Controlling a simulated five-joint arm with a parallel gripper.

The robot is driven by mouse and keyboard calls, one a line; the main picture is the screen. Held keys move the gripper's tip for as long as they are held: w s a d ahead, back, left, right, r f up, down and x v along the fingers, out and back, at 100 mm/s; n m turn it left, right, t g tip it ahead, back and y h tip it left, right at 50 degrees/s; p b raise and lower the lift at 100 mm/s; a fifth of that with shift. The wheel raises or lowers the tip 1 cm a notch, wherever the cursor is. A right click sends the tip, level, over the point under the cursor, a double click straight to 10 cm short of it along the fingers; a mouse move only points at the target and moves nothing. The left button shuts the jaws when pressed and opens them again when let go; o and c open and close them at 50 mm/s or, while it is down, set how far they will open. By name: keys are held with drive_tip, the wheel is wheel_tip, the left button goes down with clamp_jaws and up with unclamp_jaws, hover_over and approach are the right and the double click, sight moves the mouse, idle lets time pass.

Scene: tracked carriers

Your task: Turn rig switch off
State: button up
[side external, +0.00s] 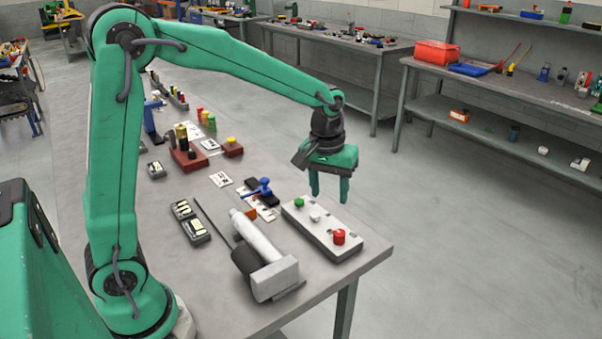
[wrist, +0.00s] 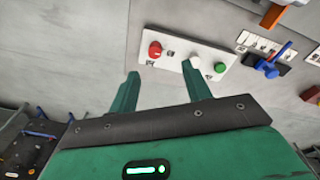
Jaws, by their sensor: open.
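The rig's control box (side external: 322,229) is a long white panel near the table's right edge. It carries a green button (side external: 299,202), a small white knob (side external: 314,216) and a red button (side external: 339,237). In the wrist view the panel (wrist: 180,59) shows beyond my fingers, with the red button (wrist: 155,49) at left, the white knob (wrist: 195,62) in the middle and the green button (wrist: 220,68) at right. Small labels on it are too small to read. My gripper (side external: 329,188) is open and empty, pointing down above and behind the panel, apart from it.
A grey cylindrical motor-like rig (side external: 256,236) lies left of the panel. A blue-handled tool (side external: 263,188) and printed cards (side external: 221,180) lie behind it. Dark trays (side external: 194,231) sit further left. Open floor lies to the right of the table edge.

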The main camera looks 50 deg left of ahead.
drive_tip(key=n+g, duration=0.1)
hover_over(340, 232)
wheel_tip(340, 232, down, 5)
drive_tip(key=shift+f, duration=0.1)
drive_tip(key=shift+f, duration=3.9)
drive_tip(key=c, duration=1)
